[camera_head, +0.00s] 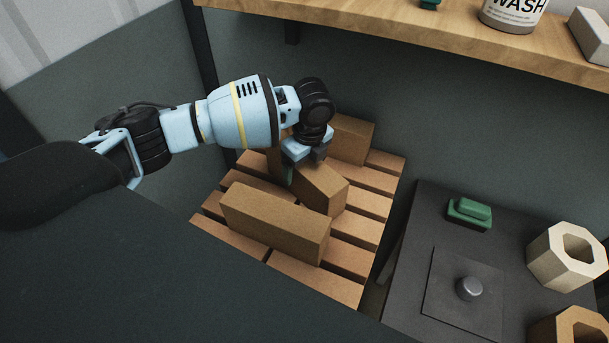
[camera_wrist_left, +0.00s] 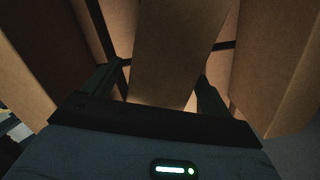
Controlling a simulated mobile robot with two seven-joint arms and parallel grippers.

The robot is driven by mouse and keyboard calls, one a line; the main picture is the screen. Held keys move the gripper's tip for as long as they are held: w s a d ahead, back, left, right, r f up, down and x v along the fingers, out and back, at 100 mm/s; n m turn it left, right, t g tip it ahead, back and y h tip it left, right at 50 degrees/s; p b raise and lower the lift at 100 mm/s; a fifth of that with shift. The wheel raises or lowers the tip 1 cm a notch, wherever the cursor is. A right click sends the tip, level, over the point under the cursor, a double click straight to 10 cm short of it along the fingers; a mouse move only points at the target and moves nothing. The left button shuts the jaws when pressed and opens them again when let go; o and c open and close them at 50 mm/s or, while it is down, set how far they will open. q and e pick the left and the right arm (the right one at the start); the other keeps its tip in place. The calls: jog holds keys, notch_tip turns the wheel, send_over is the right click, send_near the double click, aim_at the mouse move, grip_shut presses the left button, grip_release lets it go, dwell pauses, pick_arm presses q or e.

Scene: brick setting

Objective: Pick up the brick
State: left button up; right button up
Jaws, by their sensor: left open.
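Several tan bricks lie on a slatted wooden pallet (camera_head: 360,230). My left gripper (camera_head: 303,163) is low over the middle brick (camera_head: 322,188), reaching in from the left with its fingers pointing down. In the left wrist view, a brick (camera_wrist_left: 172,50) fills the space between the two open fingers (camera_wrist_left: 155,88), one on each side of it. I cannot tell whether the fingers touch it. In the head view, the gripper hides part of the middle brick. A long brick (camera_head: 275,222) lies in front and another brick (camera_head: 352,138) stands behind. My right gripper is not in view.
A wooden shelf (camera_head: 400,30) with a wash container (camera_head: 512,12) runs above the pallet. A dark table (camera_head: 410,290) at right holds a green block (camera_head: 468,213), a knob (camera_head: 469,288) and hexagonal hollow blocks (camera_head: 552,268). Neighbouring bricks stand close to the fingers.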

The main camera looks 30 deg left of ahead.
pick_arm(q)
jog(key=shift+a+f, duration=0.15)
jog(key=shift+f, duration=0.8)
grip_shut()
jog(key=shift+w+r, duration=0.15)
